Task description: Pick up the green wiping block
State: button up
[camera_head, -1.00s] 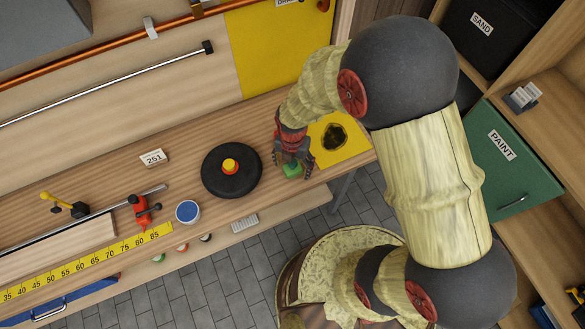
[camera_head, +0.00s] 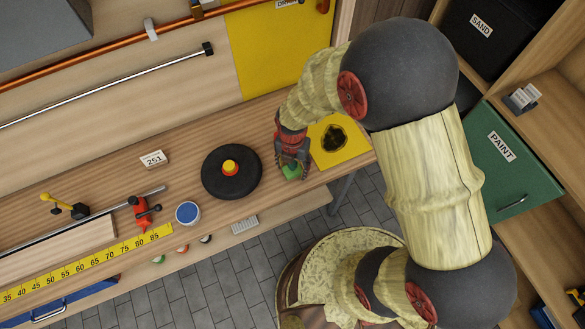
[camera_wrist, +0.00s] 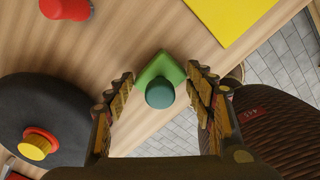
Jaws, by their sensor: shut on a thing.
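The green wiping block (camera_head: 291,173) is at the front edge of the wooden workbench, left of the yellow sheet with a dark patch (camera_head: 335,138). In the wrist view the block (camera_wrist: 148,74) is a green square base with a round teal knob (camera_wrist: 160,92) on top. My gripper (camera_head: 292,167) points down over it. I cannot tell whether the block is clear of the bench top.
A black disc (camera_head: 218,184) with a red and yellow knob lies left of my gripper. Farther left are a blue-lidded tin (camera_head: 187,212), a red tool (camera_head: 141,210) and a yellow ruler (camera_head: 90,261). The bench's front edge is close by, with grey floor beyond.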

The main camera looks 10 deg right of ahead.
jog(key=shift+r, duration=0.45)
notch_tip(320, 180, up, 3)
jog(key=shift+w+f+p, duration=0.1)
jog(key=shift+f+p, duration=0.1)
jog(key=shift+p, duration=0.45)
jog(key=s+a+r+p, duration=0.2)
jog(key=s+a+r, duration=0.4)
jog(key=a+r, duration=0.3)
jog(key=a, duration=0.3)
jog(key=shift+s+a+r+p, duration=0.15)
jog(key=shift+s+r+p, duration=0.1)
jog(key=shift+s+p, duration=0.15)
